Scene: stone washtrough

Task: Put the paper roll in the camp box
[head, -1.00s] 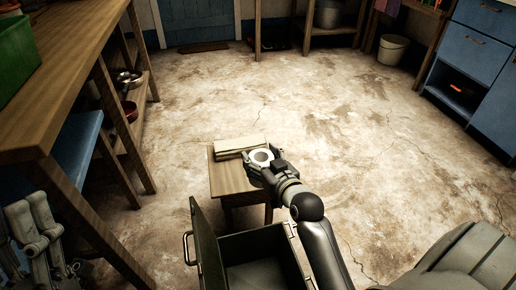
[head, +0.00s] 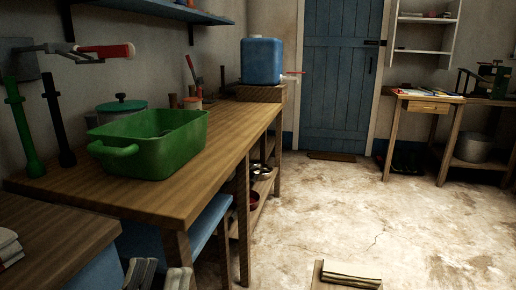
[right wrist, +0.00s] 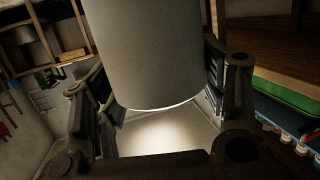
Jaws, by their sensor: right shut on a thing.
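The paper roll (right wrist: 150,50) is a pale grey cylinder that fills the upper middle of the right wrist view. My right gripper (right wrist: 155,88) is shut on it, with a dark finger at each side. My right gripper is not in the head view. My left gripper (head: 158,275) shows only in part at the bottom left of the head view; its two fingers stand apart with nothing between them. The camp box is not in view now.
A long wooden bench (head: 205,185) with a green tub (head: 155,150) and a blue water container (head: 262,60) runs along the left. The floor (head: 400,215) to the right is clear.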

